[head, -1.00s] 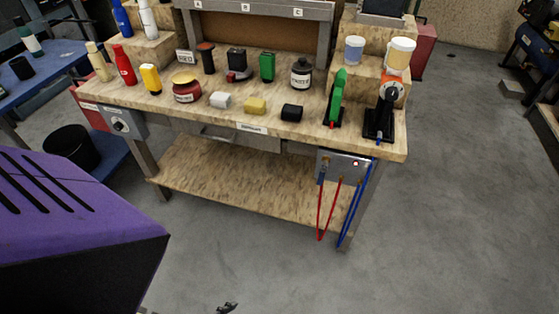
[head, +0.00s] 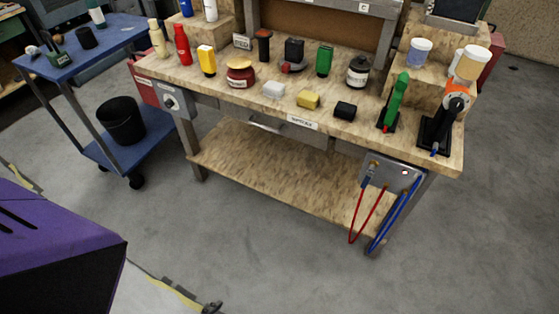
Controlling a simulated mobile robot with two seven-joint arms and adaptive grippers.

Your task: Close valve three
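No valve marked three can be picked out in the head view. A grey metal plate (head: 391,172) with small brass-like fittings is fixed under the front right edge of the wooden workbench (head: 215,98). Red hoses (head: 363,212) and blue hoses (head: 399,217) hang from it. A grey box with a round knob (head: 169,103) sits at the bench's front left. I cannot tell whether any of these fittings is the valve. Neither of my grippers can be made out. A small dark shape at the bottom edge is too cut off to identify.
Bottles, jars and small blocks stand on the bench top, with a green tool (head: 396,100) at the right. A blue cart (head: 84,46) with a black bucket (head: 122,121) stands left. A purple slotted block (head: 60,236) fills the lower left. Floor before the bench is clear.

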